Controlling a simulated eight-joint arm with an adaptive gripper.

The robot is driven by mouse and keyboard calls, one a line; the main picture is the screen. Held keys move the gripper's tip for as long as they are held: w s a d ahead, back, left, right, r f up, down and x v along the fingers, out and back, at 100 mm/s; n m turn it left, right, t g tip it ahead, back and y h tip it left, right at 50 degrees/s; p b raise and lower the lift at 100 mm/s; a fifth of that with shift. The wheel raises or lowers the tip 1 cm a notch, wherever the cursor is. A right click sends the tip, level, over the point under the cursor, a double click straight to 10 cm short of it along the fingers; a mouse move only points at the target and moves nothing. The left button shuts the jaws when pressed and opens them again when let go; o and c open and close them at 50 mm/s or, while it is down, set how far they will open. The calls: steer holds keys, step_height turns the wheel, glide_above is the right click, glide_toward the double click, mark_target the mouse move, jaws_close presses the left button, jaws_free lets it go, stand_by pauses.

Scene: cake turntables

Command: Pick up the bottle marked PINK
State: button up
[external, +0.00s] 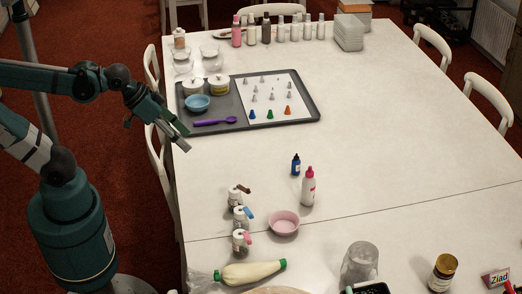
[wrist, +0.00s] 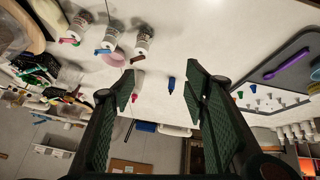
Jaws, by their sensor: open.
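A white bottle with a pink cap (external: 308,187) stands upright on the table, right of and nearer the camera than a small blue bottle (external: 296,164). Its label is too small to read. My gripper (external: 184,139) is open and empty above the table's left side, to the left of and apart from both bottles. In the wrist view, my gripper (wrist: 161,84) shows its two fingers spread. The white bottle (wrist: 138,82) shows beside the left fingertip, partly hidden by it, and the blue bottle (wrist: 171,85) shows between the fingers.
A pink bowl (external: 284,222) and several small jars (external: 240,217) stand left of and nearer than the white bottle. A grey tray (external: 310,118) lies behind. Several bottles (external: 266,30), one pink, line the far edge.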

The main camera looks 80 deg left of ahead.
steer(key=w+d+n+h, duration=0.25)
steer(key=w+n, duration=0.35)
steer(key=w, duration=0.3)
steer(key=n+t+h+p, duration=0.2)
steer(key=n+h, duration=0.4)
steer(key=n, duration=1.2)
glide_toward(309, 181)
steer(key=f, duration=0.2)
steer(key=shift+w+a+f+n+t+h, duration=0.2)
steer(key=shift+w+f+n+t+h, duration=0.2)
steer(key=shift+w+f+n, duration=0.4)
steer(key=shift+w+r, duration=0.1)
steer(key=shift+b+x, duration=0.35)
steer(key=shift+x, duration=0.9)
steer(key=shift+w+d, duration=0.1)
steer(key=shift+b+x, duration=0.8)
steer(key=shift+x, duration=1.7)
steer(key=shift+d+r, duration=0.1)
